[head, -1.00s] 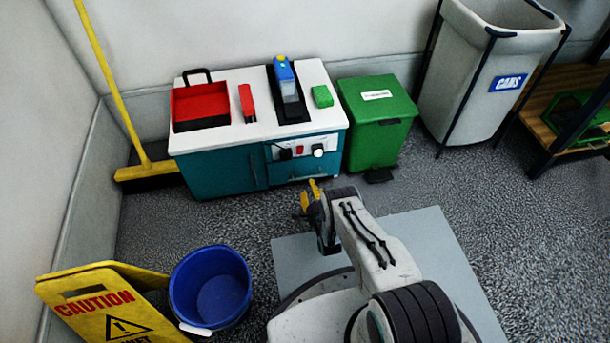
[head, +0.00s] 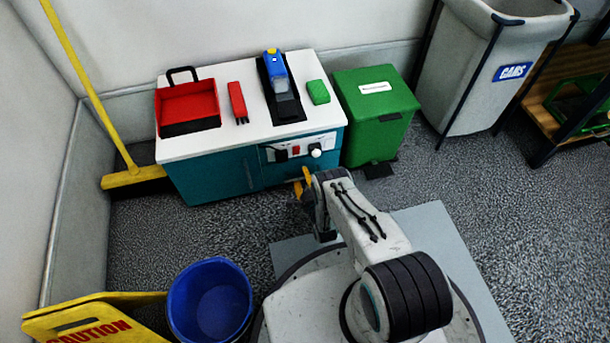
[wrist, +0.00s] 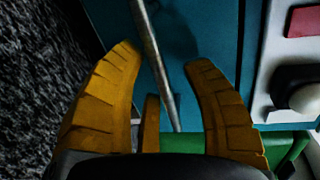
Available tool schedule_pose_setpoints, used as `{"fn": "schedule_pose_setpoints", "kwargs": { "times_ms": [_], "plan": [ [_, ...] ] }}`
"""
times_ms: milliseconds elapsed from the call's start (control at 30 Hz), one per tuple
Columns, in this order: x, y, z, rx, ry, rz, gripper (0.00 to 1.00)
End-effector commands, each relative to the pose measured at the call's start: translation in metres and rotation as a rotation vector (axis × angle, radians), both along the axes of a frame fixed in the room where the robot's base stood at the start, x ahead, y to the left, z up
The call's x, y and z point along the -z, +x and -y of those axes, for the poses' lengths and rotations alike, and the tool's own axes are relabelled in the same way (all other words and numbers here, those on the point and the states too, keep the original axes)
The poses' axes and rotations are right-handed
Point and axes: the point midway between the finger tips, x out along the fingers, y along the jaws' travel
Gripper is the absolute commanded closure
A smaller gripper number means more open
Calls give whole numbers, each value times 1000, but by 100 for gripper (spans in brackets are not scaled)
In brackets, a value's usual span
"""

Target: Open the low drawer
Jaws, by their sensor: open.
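The low drawer (head: 276,174) is in the right half of the teal cabinet front, under the control panel, and looks shut. In the head view my arm partly covers it. In the wrist view its teal front (wrist: 212,30) fills the middle, with a grey metal bar handle (wrist: 152,55) across it. My gripper (head: 302,181) is at the drawer front, yellow fingers apart. In the wrist view the open gripper (wrist: 164,57) has the handle between its fingertips, with gaps on both sides. I cannot tell how deep the bar sits between them.
The control panel (head: 297,149) with knobs is just above the drawer. A green bin (head: 374,117) stands close on the right. A blue bucket (head: 210,301) and a yellow caution sign (head: 95,320) are on the floor at front left. Floor before the cabinet's left half is clear.

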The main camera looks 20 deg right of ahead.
Motion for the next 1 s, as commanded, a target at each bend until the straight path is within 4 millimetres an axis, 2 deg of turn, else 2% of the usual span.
{"fn": "schedule_pose_setpoints", "kwargs": {
  "times_ms": [133, 633, 1000],
  "plan": [
    [0, 0, 0, 0, 0, -1, 54],
    [0, 0, 0, 0, 0, 0, 99],
    [-1, 1, 0, -1, 0, 3, 100]
  ]
}}
